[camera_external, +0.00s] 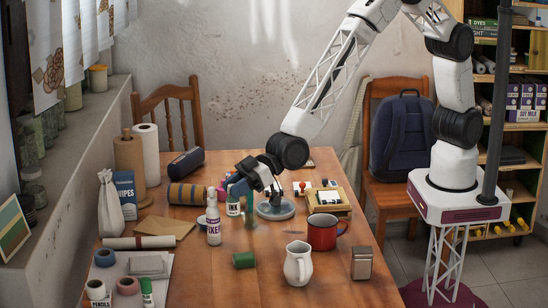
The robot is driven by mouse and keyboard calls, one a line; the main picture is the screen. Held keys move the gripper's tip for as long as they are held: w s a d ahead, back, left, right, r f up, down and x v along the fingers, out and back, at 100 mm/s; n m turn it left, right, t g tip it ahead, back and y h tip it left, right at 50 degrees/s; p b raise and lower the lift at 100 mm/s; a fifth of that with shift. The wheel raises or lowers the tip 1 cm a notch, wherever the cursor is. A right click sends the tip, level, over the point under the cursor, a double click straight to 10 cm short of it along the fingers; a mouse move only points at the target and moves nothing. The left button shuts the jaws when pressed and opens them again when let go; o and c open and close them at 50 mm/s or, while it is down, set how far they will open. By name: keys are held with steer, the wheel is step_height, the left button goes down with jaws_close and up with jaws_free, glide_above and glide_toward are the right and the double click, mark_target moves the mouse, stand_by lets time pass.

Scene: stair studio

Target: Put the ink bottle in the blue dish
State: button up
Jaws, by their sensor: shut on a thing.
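The ink bottle (233,206), with a white INK label, stands on the table behind the white fixer bottle (213,222). The round grey-blue dish (276,211) sits just to its right. My gripper (269,192) is low over the dish, its fingers pointing down, to the right of the ink bottle in the picture. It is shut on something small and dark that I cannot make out. The fingertips are too small to tell whether they touch the dish.
A slim green item (250,210) stands between bottle and dish. A red mug (322,233), white pitcher (298,264) and green cylinder (244,260) are nearer the camera.

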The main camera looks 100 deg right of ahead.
step_height(320, 180, up, 12)
steer(key=shift+w+d+r+n+g+y, duration=2.05)
steer(key=shift+w+d, duration=0.95)
steer(key=shift+w, duration=0.95)
steer(key=d+f+n+g+y, duration=0.3)
steer(key=d+f+n+g, duration=0.15)
steer(key=d, duration=0.25)
step_height(320, 180, down, 11)
steer(key=shift+s+a+t, duration=0.15)
steer(key=shift+s+t, duration=0.05)
steer(key=shift+t, duration=0.2)
